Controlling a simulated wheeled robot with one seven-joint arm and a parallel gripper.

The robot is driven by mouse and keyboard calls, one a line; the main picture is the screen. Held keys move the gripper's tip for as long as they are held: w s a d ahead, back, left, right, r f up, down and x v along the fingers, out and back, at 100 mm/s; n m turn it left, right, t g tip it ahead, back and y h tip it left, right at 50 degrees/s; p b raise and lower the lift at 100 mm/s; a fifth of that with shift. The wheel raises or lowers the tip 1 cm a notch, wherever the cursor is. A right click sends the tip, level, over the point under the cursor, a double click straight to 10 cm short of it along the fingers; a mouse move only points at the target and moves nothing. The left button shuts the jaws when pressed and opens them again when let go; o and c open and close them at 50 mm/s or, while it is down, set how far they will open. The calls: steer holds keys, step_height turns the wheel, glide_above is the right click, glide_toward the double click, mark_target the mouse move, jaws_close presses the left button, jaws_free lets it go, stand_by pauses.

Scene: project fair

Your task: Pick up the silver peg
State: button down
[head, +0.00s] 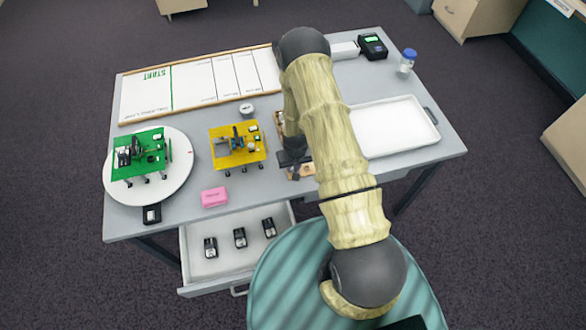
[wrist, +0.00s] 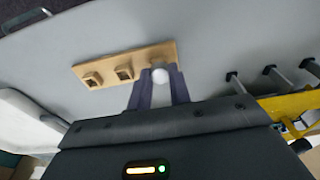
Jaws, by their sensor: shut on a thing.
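The silver peg (wrist: 160,76) shows in the wrist view as a pale round top between my two fingertips, at the right end of a wooden block (wrist: 108,66). My gripper (wrist: 160,88) is shut on it. I cannot tell whether the peg still sits in the block or is raised from it. The block has two square openings to the left of the peg. In the head view my gripper (head: 293,172) is low over the table's front middle, and my arm hides the peg and most of the block.
Left of my gripper is a yellow platform (head: 222,158) on legs, with a pink box (head: 214,197) in front. A green platform stands on a white turntable (head: 180,190). Right of my arm lies a white tray (head: 395,128). An open drawer (head: 220,265) juts out in front.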

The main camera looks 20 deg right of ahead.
steer(key=shift+r, duration=0.1)
step_height(320, 180, up, 10)
steer(key=b, duration=0.2)
stand_by(0.4)
stand_by(0.4)
steer(key=shift+s+f, duration=0.25)
steer(key=shift+f, duration=0.45)
steer(key=shift+s+f, duration=0.2)
steer(key=shift+f, duration=0.5)
steer(key=shift+a, duration=0.1)
